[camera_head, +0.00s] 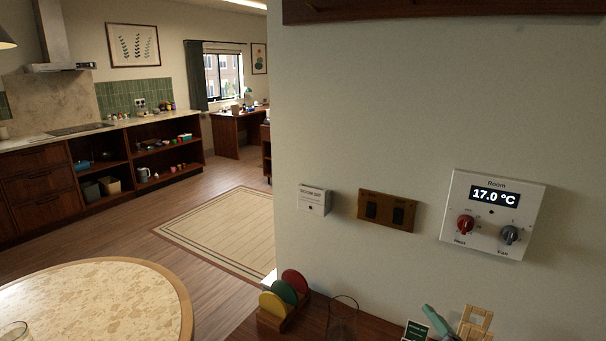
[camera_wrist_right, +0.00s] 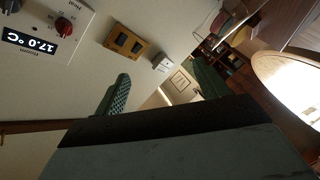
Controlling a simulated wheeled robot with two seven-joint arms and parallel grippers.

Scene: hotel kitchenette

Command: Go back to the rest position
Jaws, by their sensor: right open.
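My right gripper (camera_wrist_right: 160,84) shows in the right wrist view with its two green ribbed fingers spread wide apart. Nothing is seen between them. Beyond the fingers are the pale wall and part of the room. My left gripper is in neither view. The white room thermostat (camera_head: 492,215) is on the wall at the right of the head view and reads 17.0 °C. It has a red knob and a grey knob. It also shows at the upper left of the right wrist view (camera_wrist_right: 45,30), apart from the fingers.
A brass switch plate (camera_head: 387,210) and a small white box (camera_head: 314,199) are on the wall. Below stand colored discs in a wooden holder (camera_head: 284,297), a clear glass (camera_head: 342,318) and a wooden stand (camera_head: 475,323). A round table (camera_head: 95,300) is at left; the rug (camera_head: 222,232) is clear.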

